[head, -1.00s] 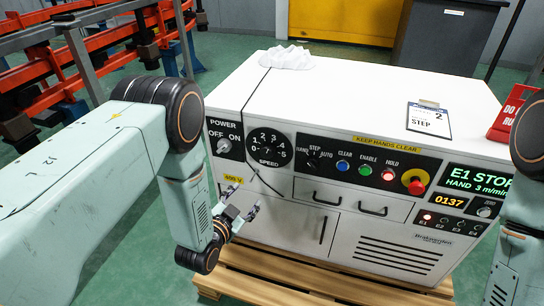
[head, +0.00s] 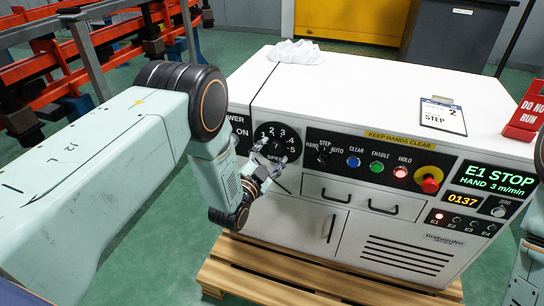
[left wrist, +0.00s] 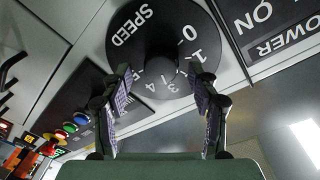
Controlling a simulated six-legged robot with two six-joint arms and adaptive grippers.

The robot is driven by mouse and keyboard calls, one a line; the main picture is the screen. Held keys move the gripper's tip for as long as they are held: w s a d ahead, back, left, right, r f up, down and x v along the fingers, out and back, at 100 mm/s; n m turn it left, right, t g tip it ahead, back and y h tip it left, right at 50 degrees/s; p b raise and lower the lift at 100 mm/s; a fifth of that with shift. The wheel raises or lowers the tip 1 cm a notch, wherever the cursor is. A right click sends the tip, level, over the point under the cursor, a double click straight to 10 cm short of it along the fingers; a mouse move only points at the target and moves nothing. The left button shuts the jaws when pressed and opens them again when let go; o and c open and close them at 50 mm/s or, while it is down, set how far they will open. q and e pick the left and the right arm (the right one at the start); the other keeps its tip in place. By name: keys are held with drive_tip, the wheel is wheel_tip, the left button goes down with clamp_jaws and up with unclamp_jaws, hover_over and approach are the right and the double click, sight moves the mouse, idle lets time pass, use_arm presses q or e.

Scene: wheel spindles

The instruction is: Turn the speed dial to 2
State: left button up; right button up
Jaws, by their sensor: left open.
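The speed dial (head: 285,133) is a round black plate with white numbers on the front of the white cabinet. My left gripper (head: 265,159) is in front of it and covers its lower left part. In the left wrist view the dial (left wrist: 200,45) fills the upper middle, with its dark knob (left wrist: 159,50) near the centre. The left gripper's open fingers (left wrist: 163,76) are on either side below the knob, with a gap between them. I cannot tell whether they touch it, or which number the knob points to. My right gripper is out of view.
To the dial's right are the mode switch (head: 322,159), several coloured buttons and a red emergency stop (head: 431,181). A clipboard (head: 443,115) and a red sign (head: 524,116) are on the cabinet top. The cabinet stands on a wooden pallet (head: 258,276).

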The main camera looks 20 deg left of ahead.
use_arm(q)
drive_tip(key=shift+w+r, duration=0.1)
drive_tip(key=shift+w, duration=0.25)
drive_tip(key=shift+c, duration=0.4)
drive_tip(key=c, duration=1.1)
